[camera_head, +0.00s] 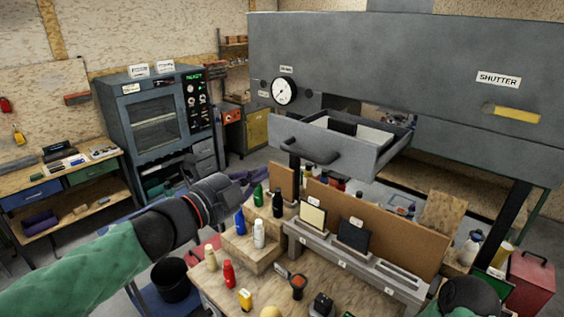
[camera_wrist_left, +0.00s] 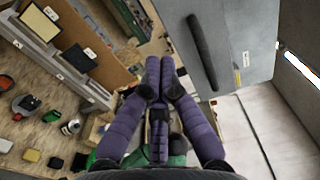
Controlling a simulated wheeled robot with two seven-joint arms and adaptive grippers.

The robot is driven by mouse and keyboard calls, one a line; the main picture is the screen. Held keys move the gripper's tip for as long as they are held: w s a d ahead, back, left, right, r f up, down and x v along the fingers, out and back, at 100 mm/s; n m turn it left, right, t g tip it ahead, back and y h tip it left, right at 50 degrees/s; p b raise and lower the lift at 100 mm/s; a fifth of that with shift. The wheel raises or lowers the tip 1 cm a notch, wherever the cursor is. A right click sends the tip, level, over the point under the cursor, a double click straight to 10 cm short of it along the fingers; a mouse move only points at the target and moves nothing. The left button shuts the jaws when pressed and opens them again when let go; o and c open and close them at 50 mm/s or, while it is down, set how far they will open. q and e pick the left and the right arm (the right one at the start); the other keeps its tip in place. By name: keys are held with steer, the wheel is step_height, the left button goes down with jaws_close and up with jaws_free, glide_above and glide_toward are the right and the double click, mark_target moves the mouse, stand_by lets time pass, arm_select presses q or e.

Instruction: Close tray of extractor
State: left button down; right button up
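The extractor (camera_head: 400,60) is a large grey hood on dark legs. Its grey tray (camera_head: 365,155) is pulled out, showing pale and dark contents. A dark bar handle (camera_head: 308,151) is on the tray's front. In the left wrist view the tray front (camera_wrist_left: 235,35) is at upper right, with the handle (camera_wrist_left: 202,52) right of the fingertips. My left gripper (camera_head: 262,176) is left of and below the handle, apart from it. Its purple fingers (camera_wrist_left: 160,62) lie together with nothing visible between them. My right gripper does not show; a dark part of my right arm is at the bottom right.
Below the tray, a wooden bench (camera_head: 255,275) holds bottles, small tools and an upright brown board (camera_head: 375,235). A grey oven-like cabinet (camera_head: 155,120) and a side workbench (camera_head: 60,180) stand at left. A red box (camera_head: 530,282) is at right.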

arm_select(q)
steer(key=x, duration=0.8)
steer(key=shift+s, duration=0.1)
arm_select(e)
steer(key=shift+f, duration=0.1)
arm_select(q)
steer(key=x, duration=1.2)
steer(key=shift+p+x, duration=1.7)
steer(key=shift+x, duration=3.95)
steer(key=shift+r, duration=0.1)
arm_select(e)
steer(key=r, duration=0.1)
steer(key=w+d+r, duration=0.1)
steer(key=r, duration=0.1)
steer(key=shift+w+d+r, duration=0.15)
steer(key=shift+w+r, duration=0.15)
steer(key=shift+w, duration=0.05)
arm_select(q)
steer(key=shift+s, duration=0.1)
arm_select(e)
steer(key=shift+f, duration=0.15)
